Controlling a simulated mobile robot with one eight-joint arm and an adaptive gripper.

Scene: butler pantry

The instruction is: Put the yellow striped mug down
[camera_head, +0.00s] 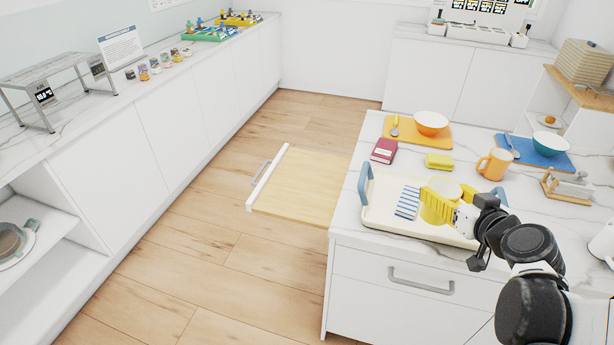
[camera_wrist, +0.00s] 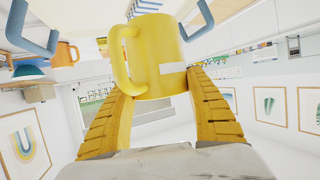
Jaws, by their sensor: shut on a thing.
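The yellow mug (camera_head: 436,207) is upright in the head view, at the cream tray (camera_head: 380,217) with blue handles on the island counter. My gripper (camera_head: 456,205) comes from the right and is shut on the mug. In the wrist view the mug (camera_wrist: 160,55) sits between the two yellow fingers of my gripper (camera_wrist: 160,88), with its handle to the left and a short white stripe low on its side. I cannot tell whether the mug's base touches the tray. My gripper and arm hide the tray's right part.
A blue-and-white striped cloth (camera_head: 407,203) lies in the tray left of the mug. A pulled-out wooden board (camera_head: 300,188) is left of the island.

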